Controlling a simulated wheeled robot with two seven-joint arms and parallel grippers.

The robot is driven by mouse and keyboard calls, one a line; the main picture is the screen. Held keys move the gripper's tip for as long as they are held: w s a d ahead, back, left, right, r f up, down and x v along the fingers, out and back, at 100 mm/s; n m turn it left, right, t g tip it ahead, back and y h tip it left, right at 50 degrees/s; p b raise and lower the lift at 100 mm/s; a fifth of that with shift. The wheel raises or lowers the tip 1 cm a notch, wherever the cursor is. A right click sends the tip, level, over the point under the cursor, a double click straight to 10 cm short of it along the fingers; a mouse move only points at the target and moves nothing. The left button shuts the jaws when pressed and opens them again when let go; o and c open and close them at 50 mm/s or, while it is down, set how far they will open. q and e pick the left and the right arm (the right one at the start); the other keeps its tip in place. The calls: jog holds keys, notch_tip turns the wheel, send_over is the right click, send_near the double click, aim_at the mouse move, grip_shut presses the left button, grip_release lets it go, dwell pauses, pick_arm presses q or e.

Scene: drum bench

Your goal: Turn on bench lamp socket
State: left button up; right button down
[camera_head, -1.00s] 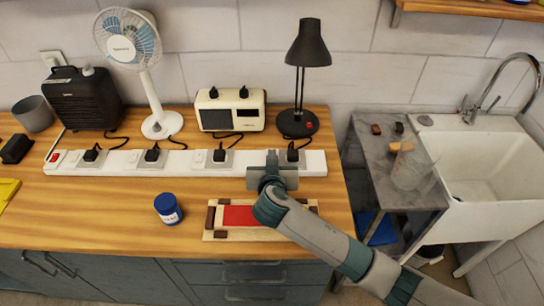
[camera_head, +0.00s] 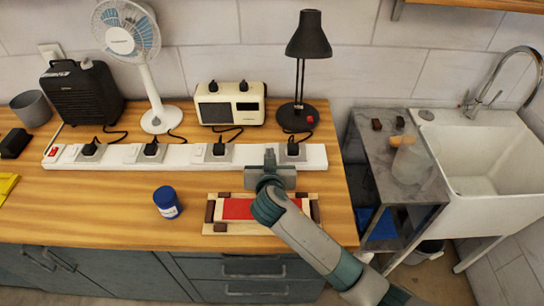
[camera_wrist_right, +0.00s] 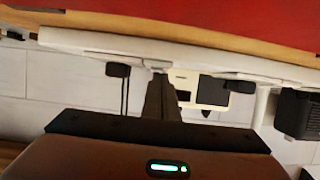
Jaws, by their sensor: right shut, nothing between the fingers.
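A long white power strip (camera_head: 108,158) lies along the back of the wooden bench, with several black plugs in it. The lamp's plug (camera_head: 292,148) sits near its right end. The black bench lamp (camera_head: 307,38) stands behind that end and shows no light. My right gripper (camera_head: 270,156) is shut and empty at the strip, just left of the lamp's plug. It hides the switch area there, and I cannot tell whether it touches. In the right wrist view the shut fingers (camera_wrist_right: 163,80) reach the strip (camera_wrist_right: 230,63). My left gripper is not in view.
A white radio (camera_head: 230,104), a fan (camera_head: 130,38) and a black box-shaped device (camera_head: 80,96) stand behind the strip. A blue jar (camera_head: 167,203) stands in front. A board with a red panel (camera_head: 235,210) lies under my right arm. A sink (camera_head: 490,170) is at the right.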

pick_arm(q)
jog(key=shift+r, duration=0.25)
pick_arm(e)
jog(key=shift+r, duration=0.2)
pick_arm(q)
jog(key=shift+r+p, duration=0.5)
jog(key=shift+p, duration=0.2)
pick_arm(e)
jog(key=shift+r, duration=0.65)
